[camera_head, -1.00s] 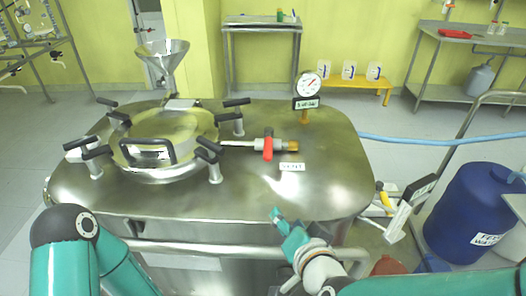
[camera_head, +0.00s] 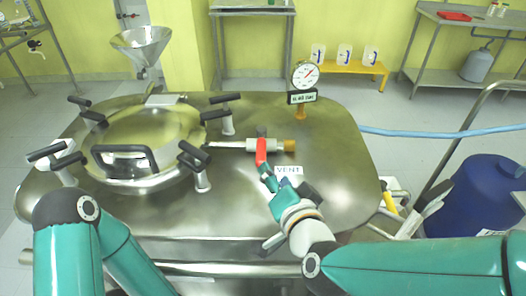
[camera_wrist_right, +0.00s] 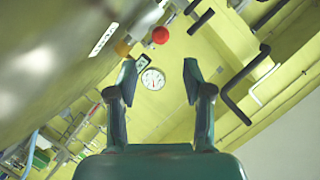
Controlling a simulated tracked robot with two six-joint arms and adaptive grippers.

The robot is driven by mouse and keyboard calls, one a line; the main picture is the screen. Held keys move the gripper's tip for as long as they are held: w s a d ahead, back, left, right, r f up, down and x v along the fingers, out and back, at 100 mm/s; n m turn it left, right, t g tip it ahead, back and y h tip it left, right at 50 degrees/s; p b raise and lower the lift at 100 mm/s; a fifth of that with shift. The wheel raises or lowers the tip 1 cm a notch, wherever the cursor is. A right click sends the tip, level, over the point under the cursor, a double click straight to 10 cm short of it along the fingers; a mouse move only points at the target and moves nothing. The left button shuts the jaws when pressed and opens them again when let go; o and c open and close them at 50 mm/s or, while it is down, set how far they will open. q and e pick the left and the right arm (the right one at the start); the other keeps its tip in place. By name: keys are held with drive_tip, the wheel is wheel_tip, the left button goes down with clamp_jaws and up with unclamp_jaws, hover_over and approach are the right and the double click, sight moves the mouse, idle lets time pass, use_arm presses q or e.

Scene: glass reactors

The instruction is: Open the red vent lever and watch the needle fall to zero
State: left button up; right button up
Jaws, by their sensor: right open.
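The red vent lever (camera_head: 261,152) sits on a metal valve on the reactor lid and points toward me, across the pipe. It appears as a red round end (camera_wrist_right: 160,35) in the right wrist view. My right gripper (camera_head: 274,182) is open, just in front of the lever, with no clear contact. In the wrist view its fingers (camera_wrist_right: 159,75) are apart and empty. The pressure gauge (camera_head: 305,75) stands behind the valve with its needle off to the upper right; its digits are too small to read surely. My left gripper is outside the view.
A VENT label (camera_head: 289,170) lies on the lid beside my right gripper. The round hatch (camera_head: 145,140) with several black-handled clamps is at left, below a metal funnel (camera_head: 141,48). A blue drum (camera_head: 480,195) stands at right. The lid right of the valve is clear.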

sight(261, 155)
drive_tip(key=x, duration=1.1)
drive_tip(key=shift+w+a+f, duration=0.1)
drive_tip(key=shift+w+a, duration=0.05)
drive_tip(key=shift+w, duration=0.1)
drive_tip(key=shift+c, duration=0.2)
clamp_jaws()
